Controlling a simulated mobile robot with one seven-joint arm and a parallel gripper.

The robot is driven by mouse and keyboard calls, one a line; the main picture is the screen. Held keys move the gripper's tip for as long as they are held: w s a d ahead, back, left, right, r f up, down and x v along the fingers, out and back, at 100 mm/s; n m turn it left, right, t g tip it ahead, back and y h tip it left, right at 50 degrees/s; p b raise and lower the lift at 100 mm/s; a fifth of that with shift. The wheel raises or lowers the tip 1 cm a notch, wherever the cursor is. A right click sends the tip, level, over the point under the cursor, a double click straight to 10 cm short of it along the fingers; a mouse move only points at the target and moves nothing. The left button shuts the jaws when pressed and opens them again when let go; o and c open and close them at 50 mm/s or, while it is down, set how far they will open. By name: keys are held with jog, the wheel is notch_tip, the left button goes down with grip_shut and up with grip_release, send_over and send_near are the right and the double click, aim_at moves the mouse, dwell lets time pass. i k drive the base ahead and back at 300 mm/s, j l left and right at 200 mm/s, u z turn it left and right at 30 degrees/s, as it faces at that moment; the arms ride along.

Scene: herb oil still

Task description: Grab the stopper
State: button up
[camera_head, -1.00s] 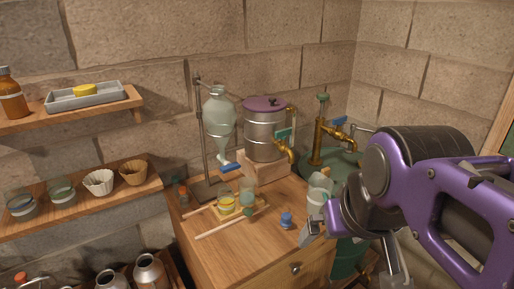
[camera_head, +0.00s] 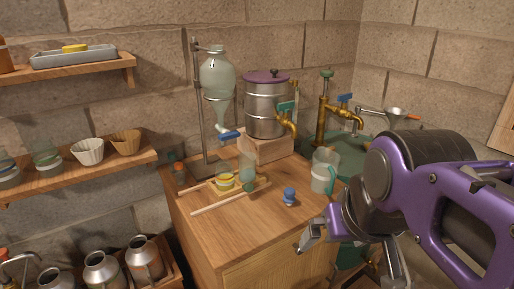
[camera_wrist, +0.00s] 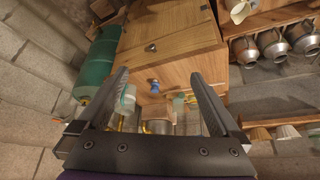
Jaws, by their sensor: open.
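The blue stopper (camera_head: 289,197) stands upright on the wooden counter, near its front right part, in the head view. It shows small and blue in the wrist view (camera_wrist: 154,86), between the fingers but well beyond them. My gripper (camera_head: 353,240) is to the right of the stopper and nearer the camera in the head view. In the wrist view my gripper (camera_wrist: 158,88) has its two dark fingers wide apart with nothing between the tips.
A glass jug (camera_head: 324,170) stands just behind and right of the stopper. A wooden rack (camera_head: 205,205) with small glassware lies to the left. The steel still pot (camera_head: 266,112) and separating funnel (camera_head: 217,75) stand behind. Counter around the stopper's front and left is bare.

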aim_at(289, 198)
jog(key=i+l, duration=0.1)
jog(key=l, duration=0.7)
jog(key=i+l+u, duration=0.15)
jog(key=l, duration=0.2)
jog(key=l+u, duration=0.15)
jog(key=l, duration=0.25)
jog(key=k+l+u, duration=0.1)
jog(key=u, duration=1.1)
jog(key=k+l, duration=0.1)
jog(key=k, duration=0.45)
jog(key=i+u, duration=0.3)
jog(key=i+l+u, duration=0.1)
jog(key=i+u, duration=0.15)
jog(key=i, duration=0.15)
